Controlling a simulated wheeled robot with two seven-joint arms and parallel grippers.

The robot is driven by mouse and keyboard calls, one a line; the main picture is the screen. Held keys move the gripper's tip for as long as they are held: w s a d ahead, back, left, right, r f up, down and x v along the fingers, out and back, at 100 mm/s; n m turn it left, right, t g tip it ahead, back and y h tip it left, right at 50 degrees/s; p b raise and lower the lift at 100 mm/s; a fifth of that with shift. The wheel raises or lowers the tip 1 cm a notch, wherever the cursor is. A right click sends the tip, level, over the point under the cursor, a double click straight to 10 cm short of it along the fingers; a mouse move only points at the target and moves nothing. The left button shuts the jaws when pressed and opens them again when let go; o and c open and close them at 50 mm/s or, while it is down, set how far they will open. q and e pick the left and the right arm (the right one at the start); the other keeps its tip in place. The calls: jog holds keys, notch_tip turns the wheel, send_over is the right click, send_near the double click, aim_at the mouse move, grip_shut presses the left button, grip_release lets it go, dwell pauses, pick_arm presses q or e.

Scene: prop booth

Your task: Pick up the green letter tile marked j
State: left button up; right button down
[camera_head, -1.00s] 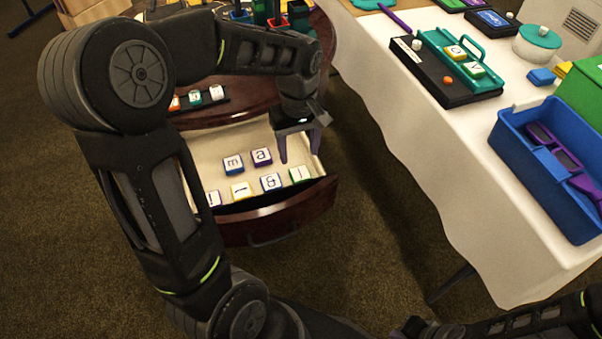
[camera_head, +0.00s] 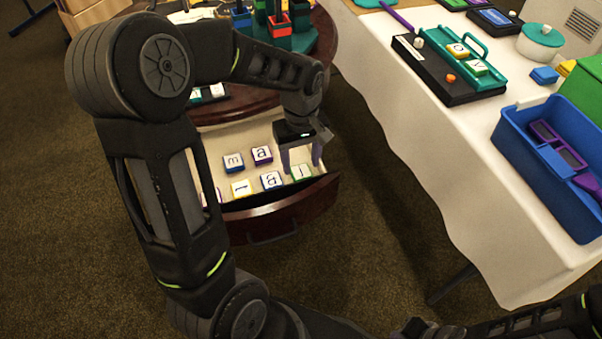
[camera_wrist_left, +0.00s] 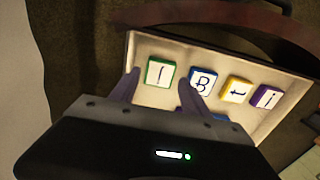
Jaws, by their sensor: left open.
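The green letter tile (camera_head: 302,172) lies in the open drawer (camera_head: 285,206), near its front right corner, between the fingertips of my left gripper (camera_head: 302,168) as seen from the head. In the left wrist view the green-edged tile (camera_wrist_left: 160,74) shows a dark j-like letter on a white face. My left gripper (camera_wrist_left: 158,80) is open there, one finger on each side of the tile. No contact with the tile can be made out.
A blue-edged tile (camera_head: 271,180) lies close beside the green one, with yellow (camera_head: 242,189), blue (camera_head: 233,162) and purple (camera_head: 262,155) tiles farther left and back. The drawer front and side walls stand close by. A white-clothed table (camera_head: 440,150) is at the right.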

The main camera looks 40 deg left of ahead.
aim_at(301, 173)
pick_arm(q)
notch_tip(301, 173, down, 3)
jog(key=shift+r, duration=0.1)
jog(key=shift+c, duration=0.2)
dwell(0.4)
jog(key=c, duration=1.1)
